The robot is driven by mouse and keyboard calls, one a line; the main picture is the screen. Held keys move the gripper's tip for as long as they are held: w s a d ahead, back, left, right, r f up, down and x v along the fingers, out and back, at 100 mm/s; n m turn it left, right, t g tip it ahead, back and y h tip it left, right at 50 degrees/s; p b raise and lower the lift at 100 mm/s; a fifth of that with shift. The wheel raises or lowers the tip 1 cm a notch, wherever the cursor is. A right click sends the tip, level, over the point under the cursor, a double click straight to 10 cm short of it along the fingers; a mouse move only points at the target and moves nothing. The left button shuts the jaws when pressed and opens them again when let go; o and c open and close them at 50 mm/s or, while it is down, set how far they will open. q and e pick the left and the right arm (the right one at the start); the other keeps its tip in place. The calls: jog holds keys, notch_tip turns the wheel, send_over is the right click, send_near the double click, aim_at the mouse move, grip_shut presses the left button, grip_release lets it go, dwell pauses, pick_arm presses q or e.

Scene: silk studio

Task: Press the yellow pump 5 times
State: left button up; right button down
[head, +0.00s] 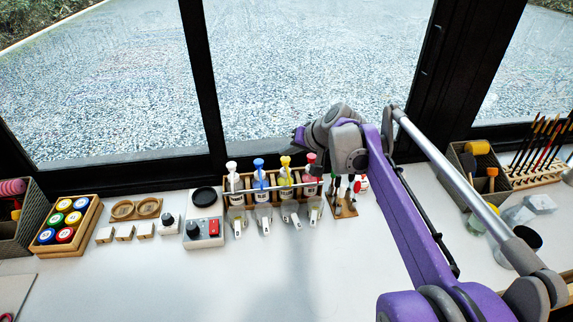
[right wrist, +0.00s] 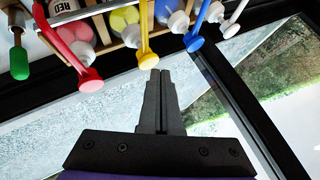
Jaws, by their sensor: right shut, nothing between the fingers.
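The yellow pump (head: 285,163) tops a bottle in a wooden rack, between the blue pump (head: 258,165) and the red pump (head: 310,160). In the right wrist view the yellow pump's round head (right wrist: 148,61) points toward my fingers. My right gripper (head: 299,137) is above the rack, near the yellow and red pumps. In the right wrist view its fingers (right wrist: 159,74) are together with nothing between them. Their tips appear right by the yellow head; I cannot tell whether they touch it. My left gripper is not in view.
A white pump (head: 231,167) stands at the rack's left end. White scoop-like pieces (head: 290,214) sit in front of the bottles. The table's front middle is clear. Windows stand behind.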

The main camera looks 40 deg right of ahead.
aim_at(288, 161)
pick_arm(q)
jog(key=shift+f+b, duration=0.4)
pick_arm(e)
jog(key=shift+f, duration=0.85)
dwell(0.5)
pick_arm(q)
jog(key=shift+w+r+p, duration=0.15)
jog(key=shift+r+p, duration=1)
pick_arm(e)
jog(key=shift+r, duration=1.3)
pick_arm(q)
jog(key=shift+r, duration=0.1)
pick_arm(e)
jog(key=shift+r, duration=0.1)
jog(key=shift+r+p, duration=0.6)
jog(key=shift+r, duration=0.05)
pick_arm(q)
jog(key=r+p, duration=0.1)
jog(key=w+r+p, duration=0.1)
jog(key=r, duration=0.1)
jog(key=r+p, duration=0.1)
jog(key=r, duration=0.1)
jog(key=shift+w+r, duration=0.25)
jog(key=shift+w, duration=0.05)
pick_arm(e)
notch_tip(288, 161, up, 4)
jog(key=shift+w+r, duration=0.1)
jog(key=shift+r, duration=0.1)
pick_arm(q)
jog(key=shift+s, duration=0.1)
